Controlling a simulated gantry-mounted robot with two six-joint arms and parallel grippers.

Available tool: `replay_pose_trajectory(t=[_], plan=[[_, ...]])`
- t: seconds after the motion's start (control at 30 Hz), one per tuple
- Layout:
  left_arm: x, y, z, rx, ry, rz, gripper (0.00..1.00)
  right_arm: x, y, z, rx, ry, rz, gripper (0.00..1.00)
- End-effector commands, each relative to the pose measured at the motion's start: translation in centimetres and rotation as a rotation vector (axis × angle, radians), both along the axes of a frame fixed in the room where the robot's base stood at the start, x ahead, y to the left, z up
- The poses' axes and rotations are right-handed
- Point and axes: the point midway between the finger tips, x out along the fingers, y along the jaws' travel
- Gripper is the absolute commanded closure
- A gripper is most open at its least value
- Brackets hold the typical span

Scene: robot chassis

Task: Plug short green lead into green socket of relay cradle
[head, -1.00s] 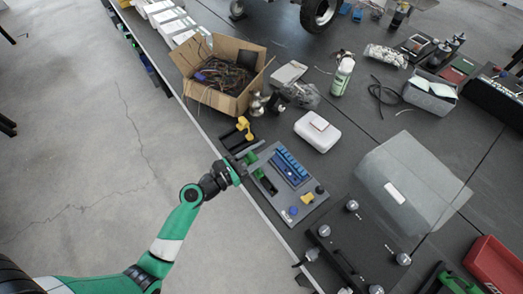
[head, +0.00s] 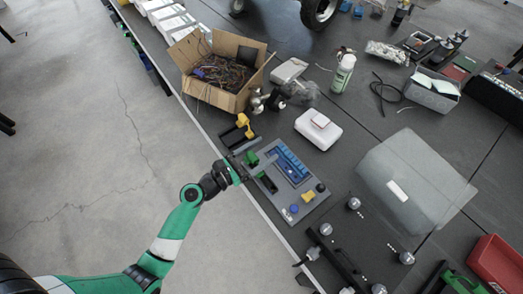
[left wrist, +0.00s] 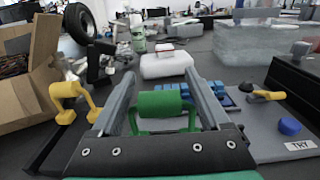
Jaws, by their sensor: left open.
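The relay cradle (head: 303,208) is a grey panel on the bench with blue blocks, a dark slot, a yellow lever and a blue knob. It also shows at the right in the left wrist view (left wrist: 285,150). The short green lead (left wrist: 160,103) has a thick green cylinder handle over a thin green loop. It shows at the cradle's upper left corner in the head view (head: 251,158). My left gripper (head: 247,166) is open, with its fingers (left wrist: 160,85) on either side of the green handle. I cannot clearly make out the green socket. My right gripper is not in view.
A yellow-handled lead (head: 243,121) stands in a black rack beside the green one. A cardboard box (head: 228,93) of wires stands behind it. A white case (head: 318,129) lies beyond the cradle, and a black plate with round knobs (head: 365,245) lies to its right.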

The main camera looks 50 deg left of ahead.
Motion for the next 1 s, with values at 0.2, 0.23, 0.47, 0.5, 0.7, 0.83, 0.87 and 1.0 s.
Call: replay_pose_trajectory(t=[0.2, 0.23, 0.47, 0.5, 0.7, 0.83, 0.87, 1.0], plan=[[-0.6, 0.1, 0.0, -0.002, 0.002, 0.002, 0.21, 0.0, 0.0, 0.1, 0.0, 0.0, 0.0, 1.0], [-1.0, 0.2, 0.0, -0.002, 0.002, 0.002, 0.21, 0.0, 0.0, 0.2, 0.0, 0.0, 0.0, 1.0], [-6.0, 0.7, 0.1, -0.004, 0.003, 0.007, 0.21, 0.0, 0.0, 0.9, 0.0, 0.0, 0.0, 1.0], [-6.9, 0.9, 0.0, -0.003, 0.004, 0.008, 0.21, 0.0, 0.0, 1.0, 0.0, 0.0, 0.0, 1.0], [-10.6, 1.2, 0.1, -0.003, 0.002, 0.005, 0.21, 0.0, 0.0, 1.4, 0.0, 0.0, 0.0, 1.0], [-11.5, 1.2, 0.0, -0.001, 0.0, 0.002, 0.21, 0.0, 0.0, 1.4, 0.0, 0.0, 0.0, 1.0], [-11.6, 1.2, 0.0, -0.001, 0.0, 0.001, 0.21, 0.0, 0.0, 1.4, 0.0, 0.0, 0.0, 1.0], [-11.6, 1.1, 0.0, 0.0, -0.001, -0.001, 0.21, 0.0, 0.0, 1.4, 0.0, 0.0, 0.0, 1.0]])
